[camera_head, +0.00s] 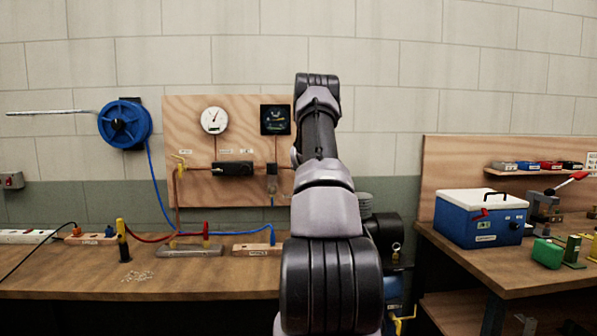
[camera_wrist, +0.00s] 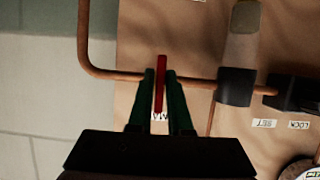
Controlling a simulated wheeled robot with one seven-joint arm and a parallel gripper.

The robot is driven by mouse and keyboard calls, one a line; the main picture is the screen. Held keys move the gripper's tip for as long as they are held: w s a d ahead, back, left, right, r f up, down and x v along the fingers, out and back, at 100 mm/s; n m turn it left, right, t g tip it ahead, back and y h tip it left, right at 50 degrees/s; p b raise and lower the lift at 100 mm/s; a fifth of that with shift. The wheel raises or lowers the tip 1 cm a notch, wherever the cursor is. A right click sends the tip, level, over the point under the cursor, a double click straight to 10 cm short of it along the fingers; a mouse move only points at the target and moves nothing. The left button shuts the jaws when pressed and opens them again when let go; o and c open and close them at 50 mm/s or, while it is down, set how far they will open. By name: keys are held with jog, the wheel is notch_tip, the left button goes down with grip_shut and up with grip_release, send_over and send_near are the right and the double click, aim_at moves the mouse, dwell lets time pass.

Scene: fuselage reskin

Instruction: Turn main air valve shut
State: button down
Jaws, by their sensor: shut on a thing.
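A red valve lever (camera_wrist: 160,88) shows in the wrist view on a copper pipe (camera_wrist: 118,74) that runs along the plywood board. The lever lies roughly crosswise to the pipe. My gripper (camera_wrist: 161,78) has its two dark green fingers on either side of the lever, shut on it. A small label is partly visible between the fingers, but I cannot read it. In the head view my arm hides the gripper and this lever.
Beside the lever is a clear-bowled filter unit (camera_wrist: 240,52). The plywood board (camera_head: 235,112) also carries a round gauge (camera_head: 214,120) and a yellow-handled valve (camera_head: 180,160). A workbench (camera_head: 60,285) stands below, and a blue cooler (camera_head: 481,220) sits on the right-hand bench.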

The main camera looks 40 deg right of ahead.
jog(key=shift+f, duration=0.1)
dwell(0.4)
jog(key=c, duration=0.9)
grip_release()
jog(key=shift+s, duration=0.1)
jog(key=v, duration=1)
jog(key=shift+s+a, duration=0.1)
jog(key=shift+s, duration=0.15)
